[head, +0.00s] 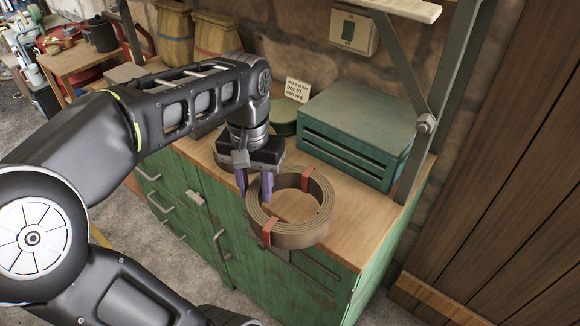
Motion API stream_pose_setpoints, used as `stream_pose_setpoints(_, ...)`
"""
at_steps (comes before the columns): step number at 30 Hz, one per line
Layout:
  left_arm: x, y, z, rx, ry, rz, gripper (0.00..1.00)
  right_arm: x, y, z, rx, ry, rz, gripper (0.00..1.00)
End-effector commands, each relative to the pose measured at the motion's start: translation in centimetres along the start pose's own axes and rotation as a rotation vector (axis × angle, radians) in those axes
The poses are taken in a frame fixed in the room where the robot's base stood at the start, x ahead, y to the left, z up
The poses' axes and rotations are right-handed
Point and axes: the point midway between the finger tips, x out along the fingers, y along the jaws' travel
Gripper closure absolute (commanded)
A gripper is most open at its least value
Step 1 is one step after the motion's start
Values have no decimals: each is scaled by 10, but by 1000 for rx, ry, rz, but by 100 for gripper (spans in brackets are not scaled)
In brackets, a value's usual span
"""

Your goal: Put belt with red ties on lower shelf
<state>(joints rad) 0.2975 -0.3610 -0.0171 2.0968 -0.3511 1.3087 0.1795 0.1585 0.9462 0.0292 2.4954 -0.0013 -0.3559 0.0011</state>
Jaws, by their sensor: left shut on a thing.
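A coiled brown belt with red ties (303,237) shows right of centre, its ring opening facing up. One red tie (269,231) is on its near left side and another (307,179) on its far side. My left gripper (254,188) is shut on the left side of the coil, with its purple fingers pointing down. The coil overlaps the front edge of the wooden worktop (347,235) in the picture; I cannot tell whether it touches the top. My right gripper is out of view. I cannot pick out the lower shelf for certain.
A green slatted box (355,125) stands on the worktop behind the coil, beside a green tin (283,121) and a small note card (297,90). A metal upright (421,150) stands at the right. A pale shelf board (402,9) is above. Green drawers are below.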

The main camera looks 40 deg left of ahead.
Motion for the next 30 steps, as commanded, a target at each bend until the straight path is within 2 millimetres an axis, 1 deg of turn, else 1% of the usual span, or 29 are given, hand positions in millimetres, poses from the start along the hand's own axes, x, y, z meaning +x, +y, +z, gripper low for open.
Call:
stream_pose_setpoints(1, -3, 7, -14, 3, -4, 1, 100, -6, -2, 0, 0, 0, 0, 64)
stream_pose_setpoints(6, -3, 25, -57, 2, -2, 1, 100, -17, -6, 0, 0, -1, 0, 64)
stream_pose_setpoints(12, -3, 42, -99, 2, -1, 1, 100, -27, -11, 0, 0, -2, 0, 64)
stream_pose_setpoints(15, -2, 49, -114, 2, 0, 1, 100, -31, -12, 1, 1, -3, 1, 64)
stream_pose_setpoints(18, 13, 47, -112, 0, -1, 0, 100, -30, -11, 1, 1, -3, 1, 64)
stream_pose_setpoints(21, 19, 47, -112, 0, 1, 1, 100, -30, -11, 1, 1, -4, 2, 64)
stream_pose_setpoints(30, 20, 47, -112, 0, 2, 1, 100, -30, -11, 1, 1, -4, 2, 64)
